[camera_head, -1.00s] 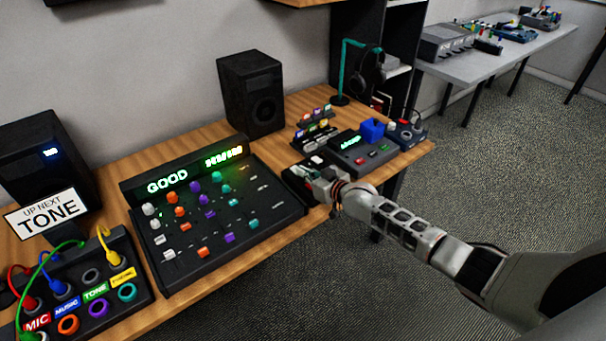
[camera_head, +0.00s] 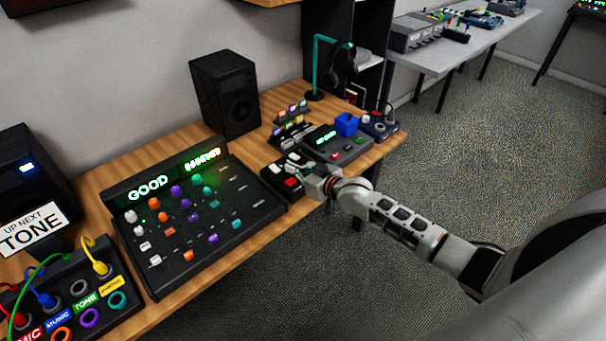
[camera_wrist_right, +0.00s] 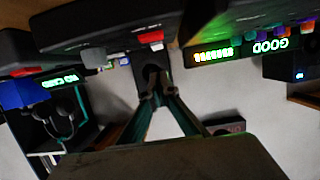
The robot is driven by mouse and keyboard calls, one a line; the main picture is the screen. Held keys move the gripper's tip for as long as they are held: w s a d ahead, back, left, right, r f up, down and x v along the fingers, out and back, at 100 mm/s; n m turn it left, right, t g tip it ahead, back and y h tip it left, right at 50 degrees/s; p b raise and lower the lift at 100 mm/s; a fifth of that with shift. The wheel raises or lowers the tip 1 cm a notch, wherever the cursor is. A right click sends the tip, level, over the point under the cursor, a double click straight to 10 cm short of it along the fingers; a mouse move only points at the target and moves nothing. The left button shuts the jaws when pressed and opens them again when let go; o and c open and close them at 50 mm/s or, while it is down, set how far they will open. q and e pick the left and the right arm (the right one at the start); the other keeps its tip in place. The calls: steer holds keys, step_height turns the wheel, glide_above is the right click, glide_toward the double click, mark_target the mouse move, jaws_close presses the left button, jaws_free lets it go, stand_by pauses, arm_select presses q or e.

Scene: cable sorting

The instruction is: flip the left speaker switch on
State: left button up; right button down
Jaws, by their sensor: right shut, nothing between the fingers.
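A small black switch box (camera_head: 270,178) with white and red rocker switches sits at the table's front edge, right of the mixer. The nearer rocker (camera_head: 292,183) shows red and white; the farther one is partly covered by my right gripper (camera_head: 310,174). That gripper is shut and empty at the box's right side; I cannot tell whether it touches. Its closed fingertips also show in the wrist view (camera_wrist_right: 153,88). The left speaker (camera_head: 30,165) has a lit blue light. The other speaker (camera_head: 226,95) shows no light. My left gripper is out of view.
The mixer (camera_head: 200,225) with a green GOOD display lies left of the box. A panel with a blue block (camera_head: 346,124) and a rack of small coloured tags (camera_head: 292,125) stand behind it. Plugged cables (camera_head: 48,300) are at lower left. Open floor lies right of the table.

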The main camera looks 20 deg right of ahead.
steer(key=shift+f+v, duration=0.2)
steer(key=shift+v, duration=0.95)
steer(key=shift+f+v, duration=0.15)
steer(key=shift+v, duration=1)
steer(key=shift+s, duration=0.15)
steer(key=s+a+f+g+h, duration=0.1)
steer(key=s+f, duration=0.4)
steer(key=s, duration=0.5)
steer(key=s+a+f+g+h, duration=0.1)
steer(key=s+f, duration=0.4)
steer(key=s, duration=0.6)
steer(key=s+a+f+g+h, duration=0.1)
steer(key=s+f, duration=0.4)
steer(key=s, duration=0.6)
steer(key=shift+s+a+f, duration=0.15)
steer(key=shift+s+a, duration=0.1)
steer(key=shift+a, duration=0.6)
